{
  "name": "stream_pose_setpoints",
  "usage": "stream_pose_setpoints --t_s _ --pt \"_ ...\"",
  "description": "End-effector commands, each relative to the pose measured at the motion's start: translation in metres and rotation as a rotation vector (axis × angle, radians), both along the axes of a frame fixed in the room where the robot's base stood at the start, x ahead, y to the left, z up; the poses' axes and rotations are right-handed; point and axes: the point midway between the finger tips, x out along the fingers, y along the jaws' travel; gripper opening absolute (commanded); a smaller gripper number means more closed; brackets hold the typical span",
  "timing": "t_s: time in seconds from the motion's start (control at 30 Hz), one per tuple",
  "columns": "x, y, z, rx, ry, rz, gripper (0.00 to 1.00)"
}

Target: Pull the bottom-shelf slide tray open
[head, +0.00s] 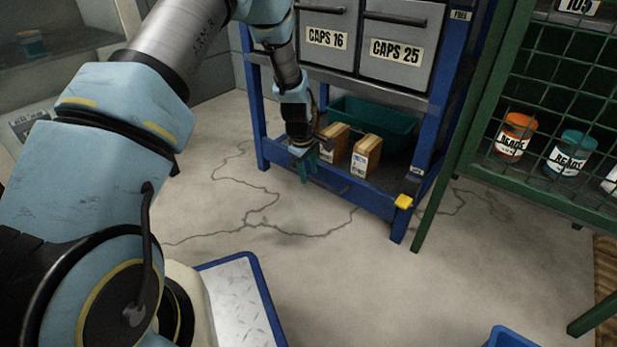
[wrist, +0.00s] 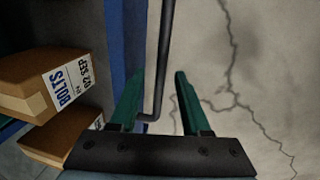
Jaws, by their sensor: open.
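The bottom-shelf slide tray, with a blue front edge (head: 372,199), sits low in the blue rack, its front roughly in line with the rack posts. Its dark bar handle (wrist: 167,50) runs along the blue front (wrist: 124,45) in the wrist view. My gripper (head: 304,170) is at the left part of the tray front, pointing down. In the wrist view its green fingers (wrist: 170,72) are apart. The handle's bent end lies between them, closer to the left finger. Whether a finger touches it I cannot tell. In the head view my gripper partly hides the handle.
Two cardboard boxes (head: 366,156) stand behind the tray front, with a green bin (head: 372,122) behind them. Grey drawers (head: 400,45) are above. A green mesh cabinet (head: 545,100) stands at right. The cracked floor (head: 330,260) before the rack is clear.

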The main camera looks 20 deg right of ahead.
Motion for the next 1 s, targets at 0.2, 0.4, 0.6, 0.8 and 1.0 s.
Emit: stream_pose_setpoints --t_s 0.2,0.4,0.6,0.8,1.0 --pt "0.0003 -0.0008 -0.0032 0.0 0.0 -0.001 0.47" --pt "0.0004 -0.0007 -0.003 0.0 0.0 -0.001 0.37" --pt "0.0003 -0.0006 -0.0029 0.0 0.0 -0.001 0.14" --pt "0.0004 -0.0007 -0.0029 0.0 0.0 -0.001 0.0" --pt "0.0003 -0.0007 -0.0029 0.0 0.0 -0.001 0.0"
